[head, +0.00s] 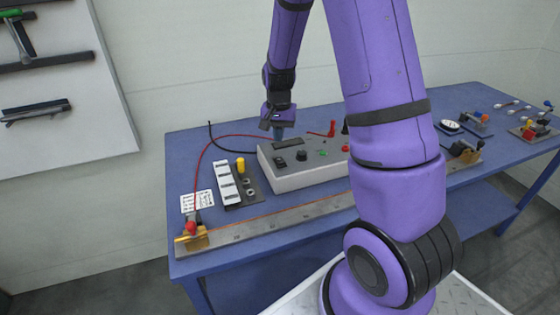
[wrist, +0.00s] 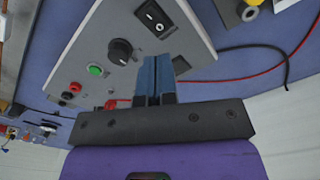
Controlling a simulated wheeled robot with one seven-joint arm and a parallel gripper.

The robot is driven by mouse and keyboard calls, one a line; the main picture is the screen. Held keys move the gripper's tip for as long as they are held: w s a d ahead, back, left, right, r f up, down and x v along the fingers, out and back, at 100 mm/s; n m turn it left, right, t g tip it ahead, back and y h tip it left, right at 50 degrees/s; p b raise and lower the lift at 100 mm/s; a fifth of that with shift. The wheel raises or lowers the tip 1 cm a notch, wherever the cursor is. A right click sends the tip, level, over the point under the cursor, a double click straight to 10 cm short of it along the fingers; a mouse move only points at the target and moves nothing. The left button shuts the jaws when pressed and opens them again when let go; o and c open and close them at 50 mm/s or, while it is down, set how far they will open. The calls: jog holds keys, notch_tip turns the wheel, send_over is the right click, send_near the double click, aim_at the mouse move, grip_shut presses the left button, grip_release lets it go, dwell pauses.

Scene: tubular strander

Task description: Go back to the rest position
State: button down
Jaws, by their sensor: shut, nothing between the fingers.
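My gripper (head: 278,133) is above the back left part of a grey control box (head: 310,176) on the blue table. In the wrist view my gripper (wrist: 156,62) has its two blue fingers together, with nothing between them. The fingers lie in front of the box face (wrist: 110,45), close to a black rocker switch (wrist: 154,18) and a black knob (wrist: 120,51). Whether the fingertips touch the box I cannot tell. A green button (wrist: 96,70) shows farther along the box.
The blue table (head: 185,150) holds a long metal rail (head: 280,217) with a red-topped clamp (head: 191,235). A white block strip (head: 223,183) and a yellow knob (head: 240,164) stand left of the box. Red and black cables run behind. A tool board (head: 80,110) hangs on the left wall.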

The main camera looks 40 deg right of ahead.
jog(key=s+a+r+n+t, duration=0.1)
jog(key=s+a+r, duration=0.1)
jog(key=r, duration=0.3)
jog(key=s+a+r+n, duration=0.1)
jog(key=s+a+r, duration=0.1)
jog(key=r, duration=0.4)
jog(key=s+a+r+n+t, duration=0.2)
jog(key=s+r, duration=0.5)
jog(key=s, duration=0.4)
jog(key=s+a+r+n+t, duration=0.2)
jog(key=s+a+r+n, duration=0.3)
jog(key=s, duration=0.6)
notch_tip(320, 180, up, 3)
jog(key=shift+s+a, duration=0.25)
jog(key=shift+a, duration=0.8)
